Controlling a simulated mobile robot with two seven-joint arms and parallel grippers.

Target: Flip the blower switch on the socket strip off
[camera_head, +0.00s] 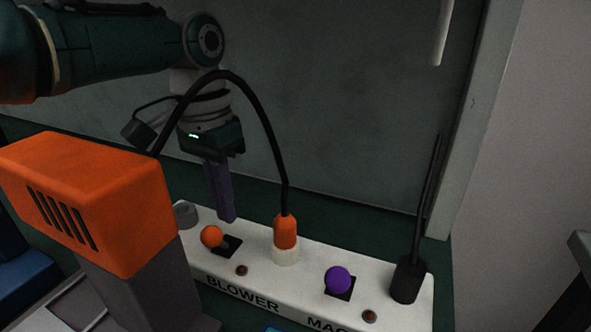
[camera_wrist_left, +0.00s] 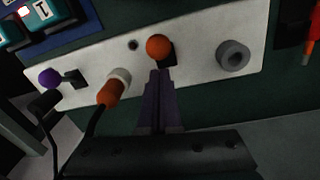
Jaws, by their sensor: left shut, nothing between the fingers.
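The white socket strip (camera_head: 308,269) carries the word BLOWER under a switch with an orange ball knob (camera_head: 211,237). The knob leans to the left over its dark slot. My left gripper (camera_head: 228,218) is shut and empty, with its purple fingers pointing down just behind and beside the orange knob. In the left wrist view the fingertips (camera_wrist_left: 159,72) sit close to the orange knob (camera_wrist_left: 158,47); I cannot tell whether they touch it. A second switch with a purple ball knob (camera_head: 338,279) stands to the right. My right gripper is not in view.
An orange plug (camera_head: 286,231) with a black cable arching up stands between the switches. A black plug (camera_head: 408,280) stands at the strip's right end. An empty grey socket (camera_head: 186,214) is at its left end. A large orange box-shaped thing (camera_head: 90,200) stands at front left.

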